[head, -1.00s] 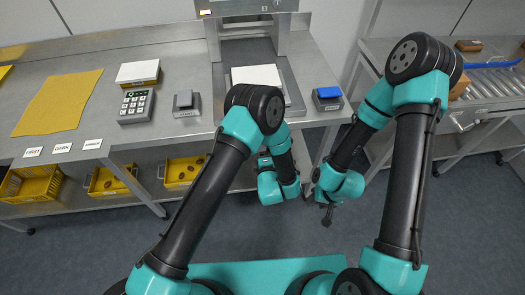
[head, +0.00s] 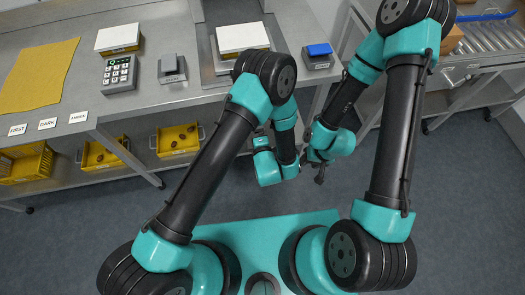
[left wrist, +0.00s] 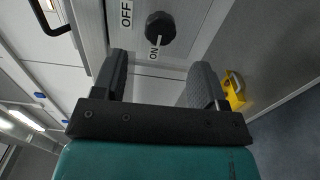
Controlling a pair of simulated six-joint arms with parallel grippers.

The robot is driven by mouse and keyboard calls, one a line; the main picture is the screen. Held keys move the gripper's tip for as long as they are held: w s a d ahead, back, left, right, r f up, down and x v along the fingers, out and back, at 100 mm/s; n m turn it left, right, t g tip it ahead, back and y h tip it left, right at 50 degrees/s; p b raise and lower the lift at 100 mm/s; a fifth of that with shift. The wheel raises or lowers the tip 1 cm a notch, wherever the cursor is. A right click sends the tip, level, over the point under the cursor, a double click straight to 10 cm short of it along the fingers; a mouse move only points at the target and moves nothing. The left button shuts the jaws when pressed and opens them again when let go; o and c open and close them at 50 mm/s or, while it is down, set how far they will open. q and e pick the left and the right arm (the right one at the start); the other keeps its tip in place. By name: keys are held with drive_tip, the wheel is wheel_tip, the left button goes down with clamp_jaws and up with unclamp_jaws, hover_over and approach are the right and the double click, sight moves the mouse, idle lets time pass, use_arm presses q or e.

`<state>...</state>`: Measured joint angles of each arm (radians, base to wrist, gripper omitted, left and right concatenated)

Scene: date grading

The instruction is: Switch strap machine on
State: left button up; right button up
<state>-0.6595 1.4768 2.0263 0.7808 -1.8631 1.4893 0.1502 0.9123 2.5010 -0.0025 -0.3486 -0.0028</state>
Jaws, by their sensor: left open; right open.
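In the left wrist view, a black knob (left wrist: 160,27) sits on a grey panel (left wrist: 182,50), with an OFF label (left wrist: 127,14) and an ON label (left wrist: 154,48) beside it. I cannot tell which label the knob points to. My left gripper (left wrist: 160,82) is open, with the knob beyond the gap between its fingers and apart from them. In the head view the left fingers are hidden and the knob does not show. My right gripper (head: 320,173) is open and empty, pointing down in front of the bench.
The steel bench (head: 200,98) holds a keypad (head: 120,73), a small grey device (head: 171,68), a blue-topped box (head: 318,56) and a yellow cloth (head: 38,76). Yellow crates (head: 105,153) stand below. A yellow object (left wrist: 233,92) lies right of the left fingers. A roller conveyor (head: 487,37) is at right.

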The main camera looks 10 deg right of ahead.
use_arm(q)
drive_tip(key=s, duration=1)
drive_tip(key=shift+d, duration=0.4)
drive_tip(key=shift+s, duration=0.1)
drive_tip(key=w+a+f+m+g+h, duration=0.1)
drive_tip(key=w+a+f+m+g, duration=0.3)
drive_tip(key=a, duration=0.3)
drive_tip(key=w+a+f+m+g+h, duration=0.1)
drive_tip(key=w+a+f+m+g, duration=0.15)
drive_tip(key=a+g, duration=0.4)
drive_tip(key=s+a+r+m+g+h, duration=0.1)
drive_tip(key=s+a+m+g+h, duration=0.2)
drive_tip(key=a, duration=1.1)
drive_tip(key=s+m+g, duration=0.3)
drive_tip(key=s+m, duration=0.3)
drive_tip(key=m, duration=0.2)
drive_tip(key=shift+s+a+r+g, duration=0.15)
drive_tip(key=shift+s+r+g, duration=0.05)
drive_tip(key=shift+s+g, duration=0.15)
